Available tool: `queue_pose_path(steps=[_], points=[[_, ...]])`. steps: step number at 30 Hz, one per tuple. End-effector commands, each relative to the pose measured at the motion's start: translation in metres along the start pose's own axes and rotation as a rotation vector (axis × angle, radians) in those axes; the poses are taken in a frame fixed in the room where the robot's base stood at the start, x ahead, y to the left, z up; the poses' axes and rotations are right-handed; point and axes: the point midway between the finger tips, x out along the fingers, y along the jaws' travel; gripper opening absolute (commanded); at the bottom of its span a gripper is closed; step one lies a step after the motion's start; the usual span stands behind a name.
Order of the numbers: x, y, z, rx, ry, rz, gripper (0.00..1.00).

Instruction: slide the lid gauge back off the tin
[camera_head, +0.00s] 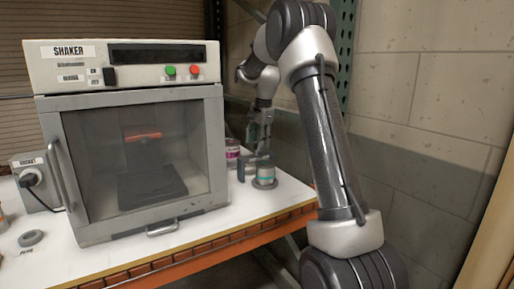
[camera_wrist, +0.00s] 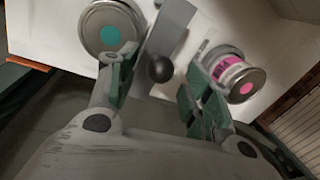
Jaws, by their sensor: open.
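The tin with a teal label (camera_head: 265,174) stands on a round grey base near the right end of the bench. Its silver lid with a teal dot (camera_wrist: 110,30) shows at the upper left of the wrist view. The lid gauge (camera_head: 248,163) is a grey piece close beside this tin; its grey plate (camera_wrist: 172,27) and dark round knob (camera_wrist: 160,68) show in the wrist view. I cannot tell whether it touches the tin. My gripper (camera_head: 259,138) is above the gauge, open, with its green fingers (camera_wrist: 160,74) on either side of the knob in the wrist view.
A tin with a magenta label (camera_wrist: 232,75) stands near the right finger; it shows behind the gauge in the head view (camera_head: 232,153). The large shaker cabinet (camera_head: 140,140) fills the bench's left and middle. A block wall (camera_head: 420,110) rises at the right.

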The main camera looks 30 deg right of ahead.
Motion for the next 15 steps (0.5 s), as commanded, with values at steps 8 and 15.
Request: queue_pose_path(steps=[8, 15], points=[[0.029, 0.0, 0.0, -0.001, 0.0, 0.0, 0.5], [0.03, 0.0, 0.0, -0.002, 0.0, -0.001, 0.5]])
